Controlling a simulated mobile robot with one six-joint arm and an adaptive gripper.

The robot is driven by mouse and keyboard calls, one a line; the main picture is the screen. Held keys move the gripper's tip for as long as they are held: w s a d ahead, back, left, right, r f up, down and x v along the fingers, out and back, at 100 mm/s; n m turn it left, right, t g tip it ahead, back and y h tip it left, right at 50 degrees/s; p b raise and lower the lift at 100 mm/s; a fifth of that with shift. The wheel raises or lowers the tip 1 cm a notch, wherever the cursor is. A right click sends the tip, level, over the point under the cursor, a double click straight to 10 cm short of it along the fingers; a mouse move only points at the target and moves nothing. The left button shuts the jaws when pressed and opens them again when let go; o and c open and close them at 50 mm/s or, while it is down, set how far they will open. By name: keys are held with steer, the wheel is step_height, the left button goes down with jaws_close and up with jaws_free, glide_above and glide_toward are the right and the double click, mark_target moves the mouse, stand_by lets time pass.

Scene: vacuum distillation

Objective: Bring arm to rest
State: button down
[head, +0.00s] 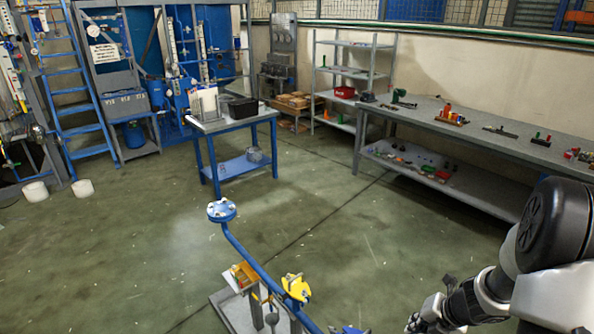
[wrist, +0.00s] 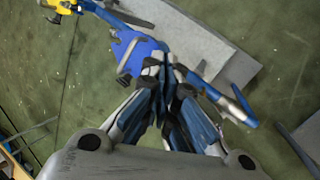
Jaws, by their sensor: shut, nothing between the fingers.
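My arm comes in from the lower right of the head view, and my gripper (head: 414,322) is low at the bottom edge, to the right of the blue pipe (head: 252,262). In the wrist view my gripper (wrist: 163,64) has its fingers together with nothing held. A blue part (wrist: 134,50) of the pipework shows just beyond the fingertips. I cannot tell how far below the fingers it is.
The pipe carries a blue flange (head: 221,210) and a yellow part (head: 296,287) above a grey stand (head: 235,313). A long grey workbench (head: 470,127) with tools runs along the right wall. A blue table (head: 233,122) stands behind. Open green floor lies between.

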steer(key=w+d+r+m+t+h, duration=0.1)
steer(key=w+r+m+t+h, duration=0.2)
steer(key=r, duration=0.5)
steer(key=w+d+r+m+h, duration=0.1)
steer(key=r+m+h, duration=0.1)
steer(key=r+m, duration=0.45)
steer(key=s+a+r+m+h, duration=0.1)
steer(key=s+r+m, duration=0.2)
steer(key=r+m, duration=0.15)
steer(key=s+a+r+m+h, duration=0.1)
steer(key=s+a+r+m, duration=0.1)
steer(key=s+r+m, duration=0.3)
steer(key=s+a+r+m+g+y+b, duration=0.1)
steer(key=s+a+m+y, duration=0.3)
steer(key=s+a+m, duration=0.6)
steer(key=s+a+g, duration=0.1)
steer(key=s+a, duration=0.6)
steer(key=s, duration=0.1)
steer(key=shift+g+y+b, duration=0.3)
steer(key=shift+g+y, duration=0.1)
steer(key=shift+s+d+r, duration=0.1)
steer(key=shift+d, duration=0.05)
